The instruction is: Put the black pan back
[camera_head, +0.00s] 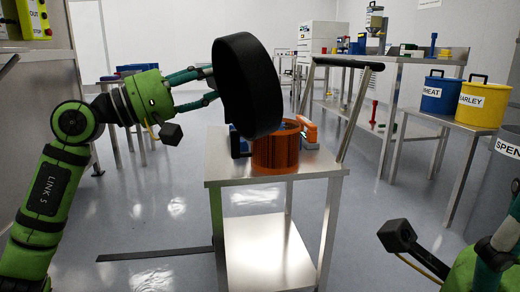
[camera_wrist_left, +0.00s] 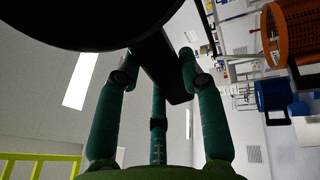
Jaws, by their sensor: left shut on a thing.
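The black pan (camera_head: 247,85) is held up in the air, tilted steeply on its edge, above the steel cart. My left gripper (camera_head: 213,85) is shut on its handle, left of the pan. In the left wrist view the fingers (camera_wrist_left: 165,72) close around the dark handle (camera_wrist_left: 163,62), and the pan body (camera_wrist_left: 85,18) fills the top left. My right gripper (camera_head: 503,236) is partly in view at the lower right edge. Its fingertips are cut off, so its opening cannot be told.
The steel cart (camera_head: 230,172) holds an orange ribbed container (camera_head: 276,155) just below the pan, with blue and orange items behind. A steel table (camera_head: 428,58), a blue bucket (camera_head: 440,95) and a yellow bucket (camera_head: 482,103) stand at right. Floor left of the cart is mostly clear.

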